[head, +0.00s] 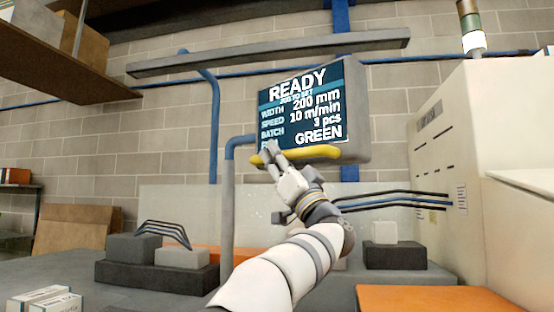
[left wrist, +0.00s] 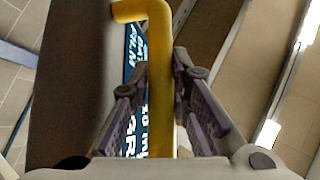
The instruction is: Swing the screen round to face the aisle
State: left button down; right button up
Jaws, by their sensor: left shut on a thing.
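The screen (head: 302,108) is a dark blue panel in a grey housing, lit with READY and lines for width, speed and batch, plus GREEN. It is held on a blue-grey bent post and faces somewhat left in the head view. A yellow handle (head: 318,153) runs along its lower edge. My left gripper (head: 268,152) is shut on the left part of this handle. In the left wrist view the yellow handle (left wrist: 160,85) lies between the fingers of my left gripper (left wrist: 164,95), with part of the screen (left wrist: 132,55) behind it. My right gripper is not seen.
A beige cabinet (head: 450,150) stands close on the right. Grey blocks (head: 182,257) with cables sit on the bench below, left of the post. An orange panel (head: 430,298) is at the lower right. A wooden shelf (head: 60,65) juts in at upper left.

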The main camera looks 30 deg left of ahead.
pick_arm(q)
jog(key=shift+w+f, duration=0.1)
jog(key=shift+f, duration=0.15)
jog(key=c, duration=1.6)
grip_release()
jog(key=shift+d, duration=0.1)
jog(key=shift+o, duration=0.6)
jog(key=shift+r, duration=0.1)
